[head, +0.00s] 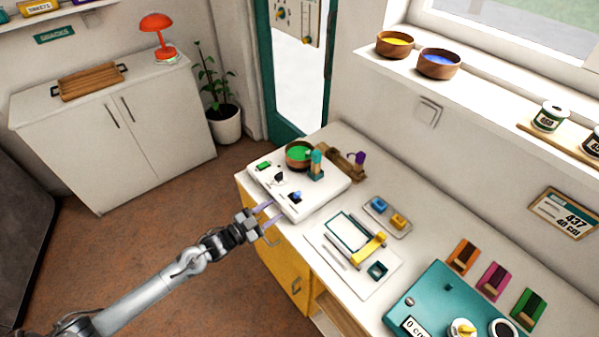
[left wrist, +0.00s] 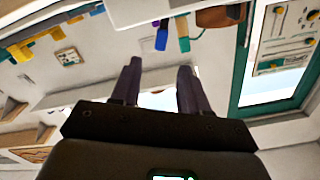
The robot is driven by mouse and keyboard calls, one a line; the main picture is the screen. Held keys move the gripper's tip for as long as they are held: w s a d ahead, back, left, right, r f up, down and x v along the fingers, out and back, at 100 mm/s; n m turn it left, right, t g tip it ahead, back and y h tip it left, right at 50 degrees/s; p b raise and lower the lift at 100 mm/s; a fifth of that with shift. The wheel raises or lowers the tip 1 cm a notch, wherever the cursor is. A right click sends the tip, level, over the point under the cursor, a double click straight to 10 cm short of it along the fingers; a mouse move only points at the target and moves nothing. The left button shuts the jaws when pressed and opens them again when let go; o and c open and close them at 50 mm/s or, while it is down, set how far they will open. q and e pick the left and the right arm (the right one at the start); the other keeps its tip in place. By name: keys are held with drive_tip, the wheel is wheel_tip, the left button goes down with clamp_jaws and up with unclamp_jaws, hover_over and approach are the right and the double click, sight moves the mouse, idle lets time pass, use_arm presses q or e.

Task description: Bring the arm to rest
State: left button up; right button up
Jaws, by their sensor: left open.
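My left gripper (head: 268,213) is open and empty in the head view. Its fingers are close to the front edge of a white board (head: 325,201) on the counter, and I cannot tell whether they touch it. In the left wrist view the two dark fingers of the left gripper (left wrist: 158,85) stand apart with nothing between them. My left arm comes in from the lower left over the floor. My right gripper does not show in either view.
The white board carries a bowl of green beads (head: 300,154) and a teal upright piece (head: 317,165). A white mat (head: 330,258) with a yellow tool (head: 370,247) lies to the right. A teal device (head: 440,290) stands farther right. Open floor (head: 170,240) lies left of the counter.

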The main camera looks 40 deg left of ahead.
use_arm(q)
drive_tip(key=s+d+f+n+g+y, duration=0.1)
drive_tip(key=s+d+n+g, duration=0.15)
drive_tip(key=s+d, duration=0.4)
drive_tip(key=s+d+f+n+g+y, duration=0.1)
drive_tip(key=s+d+n+g, duration=0.2)
drive_tip(key=d, duration=0.6)
drive_tip(key=s+d+r+g+y, duration=0.1)
drive_tip(key=s+r+g+y, duration=0.15)
drive_tip(key=s+g, duration=0.85)
drive_tip(key=s+r+t+p, duration=0.1)
drive_tip(key=r+p, duration=1.4)
drive_tip(key=s+r+t+p, duration=0.1)
drive_tip(key=s+r+p, duration=0.1)
drive_tip(key=r+p, duration=1.2)
drive_tip(key=shift+s+r+t+p, duration=0.3)
drive_tip(key=shift+r+t+p, duration=0.1)
drive_tip(key=shift+p, duration=0.2)
drive_tip(key=shift+n, duration=0.25)
drive_tip(key=shift+o, duration=0.4)
